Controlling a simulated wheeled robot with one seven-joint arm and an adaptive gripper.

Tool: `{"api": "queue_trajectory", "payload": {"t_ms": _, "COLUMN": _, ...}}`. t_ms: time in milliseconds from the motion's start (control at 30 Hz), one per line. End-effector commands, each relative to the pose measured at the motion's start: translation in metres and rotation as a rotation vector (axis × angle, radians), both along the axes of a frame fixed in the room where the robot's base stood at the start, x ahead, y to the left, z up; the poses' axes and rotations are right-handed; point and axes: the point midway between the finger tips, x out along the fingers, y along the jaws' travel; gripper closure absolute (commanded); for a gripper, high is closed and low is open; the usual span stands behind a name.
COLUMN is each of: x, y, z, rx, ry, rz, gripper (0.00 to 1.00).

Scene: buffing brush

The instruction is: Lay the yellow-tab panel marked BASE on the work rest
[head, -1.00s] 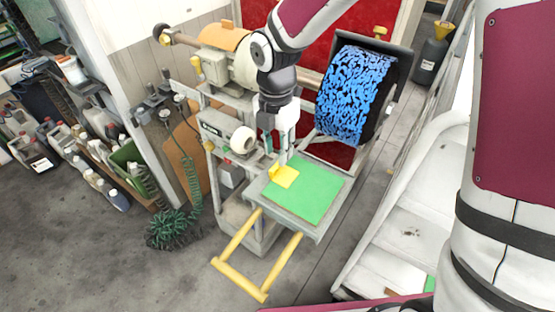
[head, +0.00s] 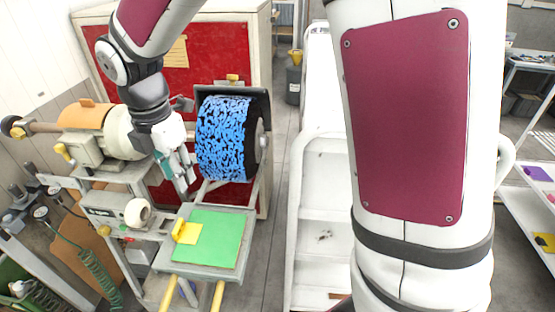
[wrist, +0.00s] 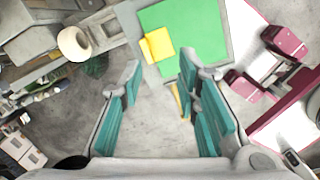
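The green panel (head: 222,238) with a yellow tab (head: 185,232) at its left side lies flat on the grey work rest (head: 203,271) of the buffing machine. Any BASE marking is too small to read. My gripper (head: 182,182) is above and behind the tab, apart from the panel. In the wrist view my gripper (wrist: 160,74) is open with nothing between its teal-padded fingers. The green panel (wrist: 188,30) and its yellow tab (wrist: 158,44) show beyond the fingertips there.
A large blue-and-black brush drum (head: 224,138) stands just behind the work rest. Yellow rails (head: 217,296) extend from its front. White steps (head: 320,205) stand to the right. Purple (head: 538,173) and yellow (head: 545,241) pieces lie on shelves at far right.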

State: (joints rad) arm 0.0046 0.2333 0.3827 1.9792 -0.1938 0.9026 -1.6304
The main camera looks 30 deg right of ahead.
Motion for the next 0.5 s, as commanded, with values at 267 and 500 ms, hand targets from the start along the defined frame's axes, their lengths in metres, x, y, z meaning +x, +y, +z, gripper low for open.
{"api": "queue_trajectory", "payload": {"t_ms": 267, "x": -0.046, "y": -0.049, "z": 0.059, "rx": 0.042, "ry": -0.148, "rz": -0.558, "gripper": 0.70}}
{"api": "queue_trajectory", "payload": {"t_ms": 500, "x": -0.094, "y": -0.083, "z": 0.093, "rx": 0.155, "ry": -0.253, "rz": -1.037, "gripper": 0.70}}
